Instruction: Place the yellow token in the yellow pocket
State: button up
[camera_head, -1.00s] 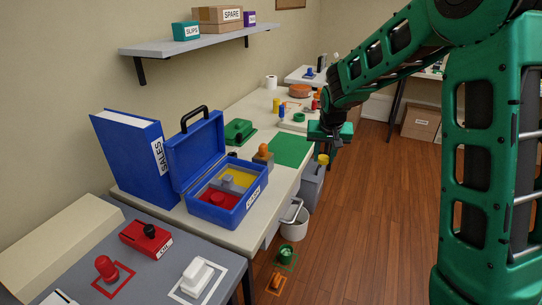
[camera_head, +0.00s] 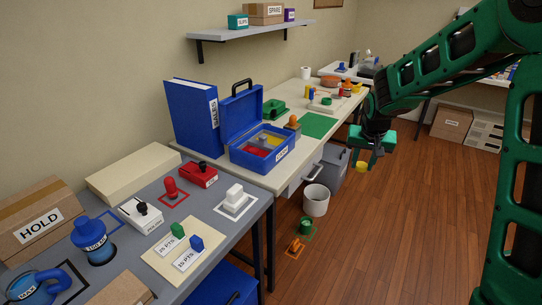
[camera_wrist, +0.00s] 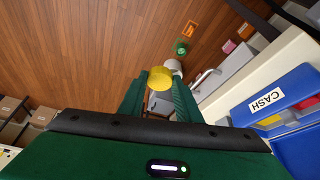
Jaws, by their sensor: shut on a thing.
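The yellow token (camera_head: 361,166) is a round disc held at the tip of my gripper (camera_head: 366,154), over the open floor right of the bench. In the wrist view the token (camera_wrist: 160,76) sits between the two green fingers of my gripper (camera_wrist: 158,90), which are shut on it. The yellow pocket (camera_head: 273,138) is at the back of the open blue cash box (camera_head: 252,159) on the bench, beside a red area. The cash box (camera_wrist: 285,97) also shows at the right of the wrist view, with the yellow pocket (camera_wrist: 270,120) partly visible. My gripper is well apart from the box.
The raised blue lid (camera_head: 240,112) and a blue SALES binder (camera_head: 190,117) stand behind the box. An orange-topped grey piece (camera_head: 293,122) stands beside it. A white bin (camera_head: 316,200) and a drawer handle (camera_head: 313,171) are below the bench edge. Floor to the right is clear.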

aim_at(270, 141)
jog(key=z, duration=0.1)
jog(key=k, duration=0.2)
jog(key=z, duration=1.35)
jog(key=i, duration=2)
jog(key=u, duration=2.65)
